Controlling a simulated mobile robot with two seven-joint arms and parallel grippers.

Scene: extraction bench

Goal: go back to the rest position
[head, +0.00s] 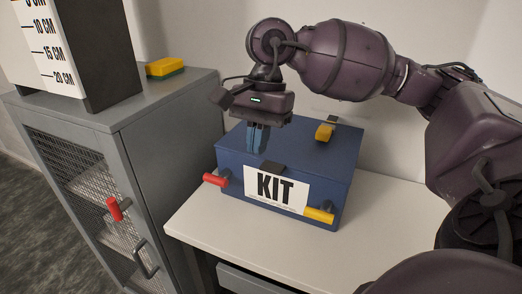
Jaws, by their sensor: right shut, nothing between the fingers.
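My right gripper (258,139) hangs above the near left part of a blue box marked KIT (300,150), fingers pointing down. Its fingers are together with nothing between them. I cannot tell whether the fingertips touch the box lid. My right arm comes in from the right and arches over the box. My left gripper is out of the picture.
The box has a red handle (215,180) and a yellow handle (319,215) in front, and a yellow piece (325,131) on top. It stands on a white bench (240,240).

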